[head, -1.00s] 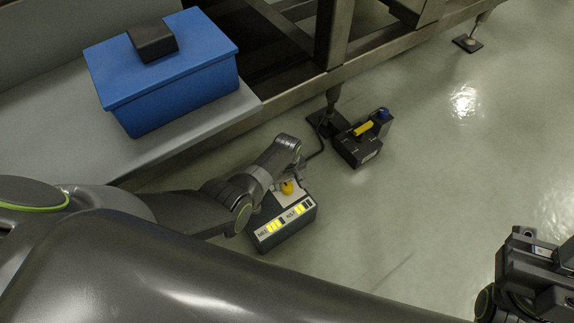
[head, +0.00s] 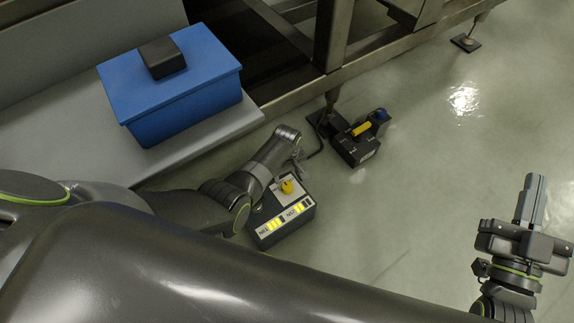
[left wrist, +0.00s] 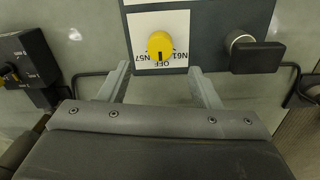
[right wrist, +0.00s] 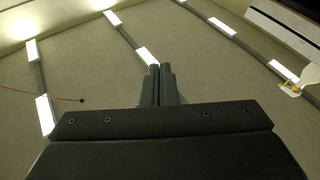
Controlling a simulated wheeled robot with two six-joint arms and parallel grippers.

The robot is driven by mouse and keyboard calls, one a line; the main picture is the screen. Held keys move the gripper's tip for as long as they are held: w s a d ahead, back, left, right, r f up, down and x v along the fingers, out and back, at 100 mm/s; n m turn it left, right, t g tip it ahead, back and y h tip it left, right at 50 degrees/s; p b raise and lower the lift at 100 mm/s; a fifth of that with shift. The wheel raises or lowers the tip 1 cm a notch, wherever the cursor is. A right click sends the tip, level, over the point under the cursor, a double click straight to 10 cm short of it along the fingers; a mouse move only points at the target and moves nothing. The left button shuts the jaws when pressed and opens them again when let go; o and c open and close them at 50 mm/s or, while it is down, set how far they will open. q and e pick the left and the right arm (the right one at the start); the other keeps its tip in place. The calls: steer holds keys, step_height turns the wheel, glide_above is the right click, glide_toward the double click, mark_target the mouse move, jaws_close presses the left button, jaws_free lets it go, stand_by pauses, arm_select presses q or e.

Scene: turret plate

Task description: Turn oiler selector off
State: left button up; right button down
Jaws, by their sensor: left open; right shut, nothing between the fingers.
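A round yellow selector knob (left wrist: 160,45) sits on a white plate lettered OFF, N61 and N57 in the left wrist view. A dark mark on the knob is at its lower edge, on the OFF side. In the head view the knob (head: 287,187) is on top of a dark box (head: 290,225) with yellow-and-white labels. My left gripper (left wrist: 160,82) is open and empty, its fingers reaching either side of the plate's lower edge, apart from the knob. My right gripper (head: 530,195) is shut and empty, far right; it also shows in the right wrist view (right wrist: 160,70).
A second dark box (head: 358,148) with a yellow bar handle and a blue knob stands behind. A black lever (left wrist: 256,54) is beside the white plate. A blue lidded box (head: 180,95) is on the grey bench (head: 80,140). Floor is clear toward the right.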

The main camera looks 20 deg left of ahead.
arm_select(q)
step_height(320, 180, up, 4)
steer(key=shift+f+p, duration=0.1)
steer(key=shift+p, duration=1.05)
arm_select(e)
steer(key=s+f+g, duration=0.1)
steer(key=f+g, duration=0.4)
steer(key=f, duration=0.3)
steer(key=s+f+m+g+y, duration=0.1)
steer(key=s+f+g, duration=0.1)
steer(key=f+g, duration=0.3)
step_height(320, 180, down, 3)
steer(key=shift+s+a+f+g, duration=0.1)
steer(key=shift+s+a+g, duration=0.15)
steer(key=shift+g, duration=0.15)
